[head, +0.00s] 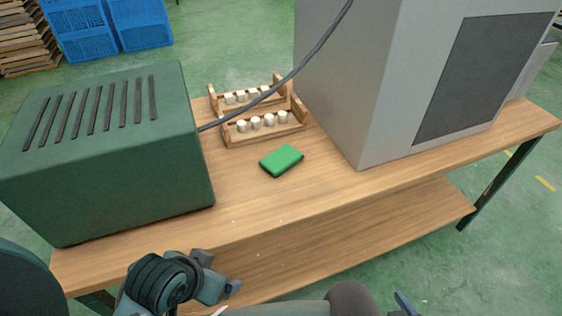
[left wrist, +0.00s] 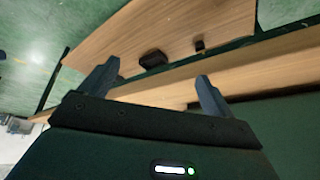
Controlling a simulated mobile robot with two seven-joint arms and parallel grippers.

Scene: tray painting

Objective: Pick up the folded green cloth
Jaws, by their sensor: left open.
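The folded green cloth (head: 282,160) lies flat on the wooden table, between the dark green box and the grey cabinet, just in front of the wooden rack. My left gripper (head: 218,272) is at the bottom of the head view, in front of the table's near edge and well short of the cloth. In the left wrist view its two fingers (left wrist: 158,69) stand wide apart with nothing between them. I cannot make out the green cloth in that view. A small dark part (head: 405,304) at the bottom edge may belong to my right gripper; its jaws are not clear.
The dark green vented box (head: 180,165) stands left on the table (head: 250,215), the grey cabinet (head: 345,85) right. The wooden rack (head: 230,139) holds several white pieces. A dark cable (head: 318,48) crosses above it. A lower shelf (head: 360,235) runs underneath. The near tabletop is clear.

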